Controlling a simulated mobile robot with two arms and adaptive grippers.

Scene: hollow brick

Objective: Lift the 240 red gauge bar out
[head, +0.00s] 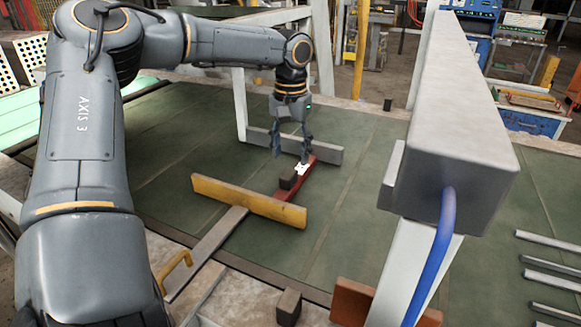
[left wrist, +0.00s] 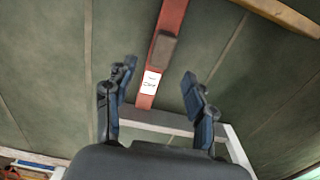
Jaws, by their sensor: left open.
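The red gauge bar (head: 290,213) lies on the green floor in the head view. It carries a white label (head: 302,169) and a dark block (head: 288,178). It also shows in the left wrist view (left wrist: 172,18), with the label (left wrist: 151,82) near its end. My left gripper (head: 292,150) points down over the labelled end, open and empty. In the left wrist view its fingers (left wrist: 157,92) stand apart on either side of that end. I cannot tell how far above the bar they are. My right gripper is not in view.
A yellow bar (head: 240,198) lies across the near end of the red bar, beside a grey flat bar (head: 207,250). A grey crossbar (head: 325,151) stands behind the gripper. A big grey beam (head: 450,130) with a blue pipe (head: 434,255) rises at right.

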